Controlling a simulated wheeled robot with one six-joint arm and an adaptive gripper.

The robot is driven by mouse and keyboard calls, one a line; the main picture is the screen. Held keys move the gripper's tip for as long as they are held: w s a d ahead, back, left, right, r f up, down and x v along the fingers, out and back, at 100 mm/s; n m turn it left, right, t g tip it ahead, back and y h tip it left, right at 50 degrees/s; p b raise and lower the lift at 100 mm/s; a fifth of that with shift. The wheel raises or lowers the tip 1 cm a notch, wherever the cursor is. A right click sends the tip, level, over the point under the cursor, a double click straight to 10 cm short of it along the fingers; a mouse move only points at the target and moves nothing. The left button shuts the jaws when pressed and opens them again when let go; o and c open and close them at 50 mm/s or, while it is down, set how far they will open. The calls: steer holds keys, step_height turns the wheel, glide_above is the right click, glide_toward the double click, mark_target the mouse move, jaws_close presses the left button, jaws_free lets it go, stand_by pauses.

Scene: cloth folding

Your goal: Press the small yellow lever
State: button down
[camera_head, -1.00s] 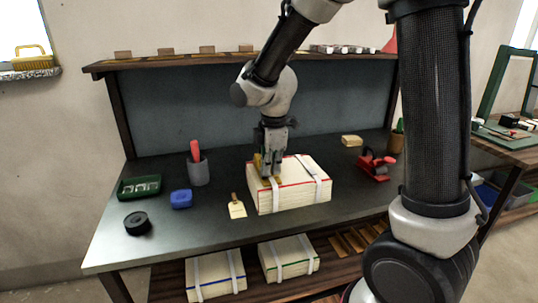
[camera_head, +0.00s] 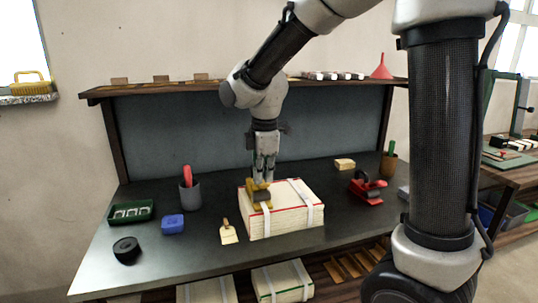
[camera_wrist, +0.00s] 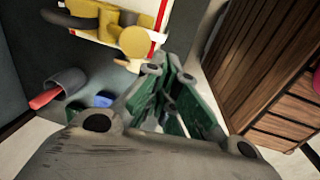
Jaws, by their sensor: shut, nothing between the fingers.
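A yellow tool with a small lever (camera_head: 260,196) sits on top of a cream, strapped bundle (camera_head: 285,222) on the workbench, near the bundle's left strap. My gripper (camera_head: 264,178) points down just above and behind the tool, shut and empty. I cannot tell in the head view whether its tips touch the tool. In the wrist view the yellow tool (camera_wrist: 92,22) is at the top, with a round yellow end (camera_wrist: 133,42) close to my finger pads (camera_wrist: 165,85). The lever's exact position is hard to make out.
On the bench (camera_head: 165,262) stand a grey cup (camera_head: 190,196) with a red item, a blue block (camera_head: 173,225), a green tray (camera_head: 131,212), a black roll (camera_head: 126,250), a tag (camera_head: 228,233) and a red tool (camera_head: 367,188). A shelf (camera_head: 225,86) runs behind.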

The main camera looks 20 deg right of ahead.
step_height(320, 180, up, 9)
steer(key=s, duration=0.2)
steer(key=shift+s, duration=0.2)
stand_by(0.7)
